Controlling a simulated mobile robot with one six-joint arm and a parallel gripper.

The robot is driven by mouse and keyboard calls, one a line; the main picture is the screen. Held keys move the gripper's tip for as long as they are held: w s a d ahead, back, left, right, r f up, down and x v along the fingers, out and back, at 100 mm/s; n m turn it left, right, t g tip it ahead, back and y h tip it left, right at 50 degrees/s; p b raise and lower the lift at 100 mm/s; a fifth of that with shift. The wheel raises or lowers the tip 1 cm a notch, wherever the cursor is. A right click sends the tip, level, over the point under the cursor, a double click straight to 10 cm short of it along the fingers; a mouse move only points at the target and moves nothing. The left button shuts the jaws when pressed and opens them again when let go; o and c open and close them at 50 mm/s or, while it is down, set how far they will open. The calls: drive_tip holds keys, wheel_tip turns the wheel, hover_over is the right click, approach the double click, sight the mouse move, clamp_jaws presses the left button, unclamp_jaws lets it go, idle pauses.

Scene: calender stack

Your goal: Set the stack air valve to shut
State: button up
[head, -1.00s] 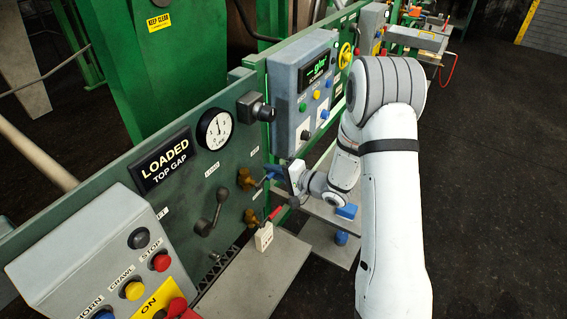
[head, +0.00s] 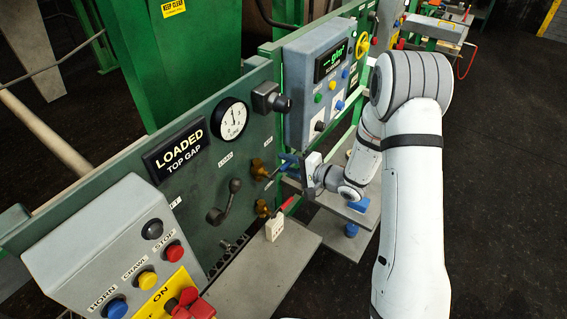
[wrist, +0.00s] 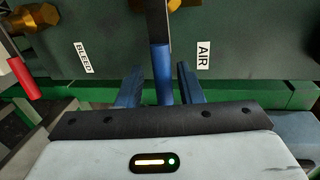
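The stack air valve is a brass valve (head: 259,169) on the green panel, with a blue-sleeved lever (wrist: 161,72) pointing out from the panel. The label AIR (wrist: 204,55) is beside the lever in the wrist view. My gripper (wrist: 160,90) has its two blue fingers on either side of the lever's blue sleeve, with narrow gaps showing, so it looks open around it. In the head view my gripper (head: 288,165) is at the lever's outer end and hides part of it.
The bleed valve (head: 263,208), with a red lever (wrist: 24,78), sits below the air valve. A white tagged block (head: 274,228) stands on the grey shelf (head: 262,270). A black crank lever (head: 226,203), a gauge (head: 229,118) and a button box (head: 110,245) are left.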

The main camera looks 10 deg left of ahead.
drive_tip(key=shift+s+a, duration=0.1)
drive_tip(key=shift+a, duration=0.05)
drive_tip(key=b+v, duration=0.2)
drive_tip(key=v, duration=0.5)
drive_tip(key=shift+s+d+r, duration=0.15)
drive_tip(key=shift+s+d, duration=0.05)
drive_tip(key=shift+d, duration=0.15)
drive_tip(key=d+r+n+t+h+b, duration=0.35)
drive_tip(key=d+r+h, duration=0.35)
drive_tip(key=d+h, duration=0.6)
drive_tip(key=s+r+n+g+b, duration=0.2)
drive_tip(key=s+g, duration=0.5)
drive_tip(key=s, duration=1.7)
drive_tip(key=shift+s+d+n+g+h+b, duration=0.2)
drive_tip(key=shift+n+g+h+b, duration=0.15)
drive_tip(key=shift+h+b, duration=0.05)
